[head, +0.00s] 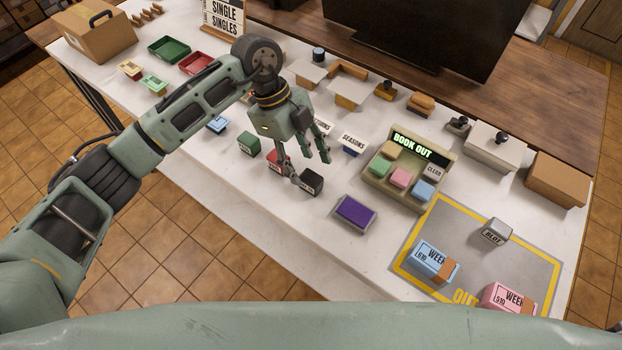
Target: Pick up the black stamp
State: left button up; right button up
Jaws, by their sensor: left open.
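The black stamp (308,182) is a small dark block with a pale label on its front, standing on the white counter (225,185) near its front edge. My left gripper (308,167) is open and points down just above and behind the block. One finger is near the block's left side and the other is at its back right. I cannot tell whether either touches it. A red block (271,157), partly hidden by the gripper, and a green block (248,143) stand in a row to its left. My right gripper is not in view.
A purple pad (355,213) lies to the right of the block. Beyond it are a button console (426,150) reading "BOOK OUT" and a yellow-edged grey mat (410,268) with blue, pink and grey blocks. The counter in front of the black block is clear.

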aim_at(311, 177)
pick_arm(q)
jog(key=p+x, duration=0.1)
jog(key=x, duration=0.1)
jog(key=p+x, duration=0.1)
jog(key=x, duration=0.1)
jog(key=shift+w+d+f, duration=0.1)
jog(key=shift+w+f, duration=0.05)
jog(key=shift+f, duration=0.15)
jog(key=shift+d+f, duration=0.1)
jog(key=shift+f, duration=0.3)
grip_shut()
jog(key=shift+r, duration=0.1)
